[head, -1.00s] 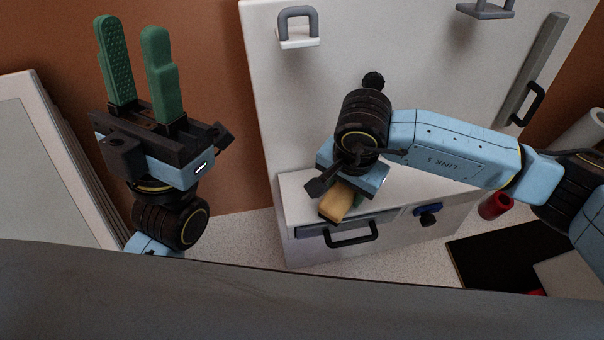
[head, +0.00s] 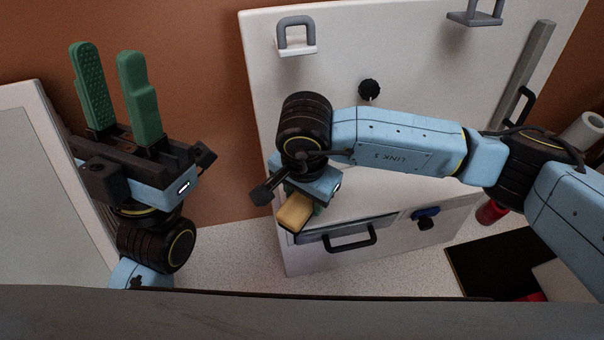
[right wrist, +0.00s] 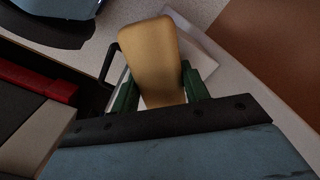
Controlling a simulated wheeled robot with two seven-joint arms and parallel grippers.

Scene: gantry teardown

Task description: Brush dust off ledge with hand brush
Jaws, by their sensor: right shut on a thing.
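The hand brush (head: 293,211) shows as a tan block at the left end of the white ledge (head: 365,203). My right gripper (head: 308,199) is shut on it from above. In the right wrist view the brush (right wrist: 150,55) sits between the green fingers of the right gripper (right wrist: 158,88). Its bristles are hidden, and I cannot tell whether it touches the ledge. No dust can be made out on the visible ledge. My left gripper (head: 106,62) is open and empty, green fingers pointing up, left of the white panel.
The upright white panel (head: 420,70) behind the ledge carries a black knob (head: 369,89) and grey brackets (head: 296,36). A red cylinder (head: 491,212) stands at right.

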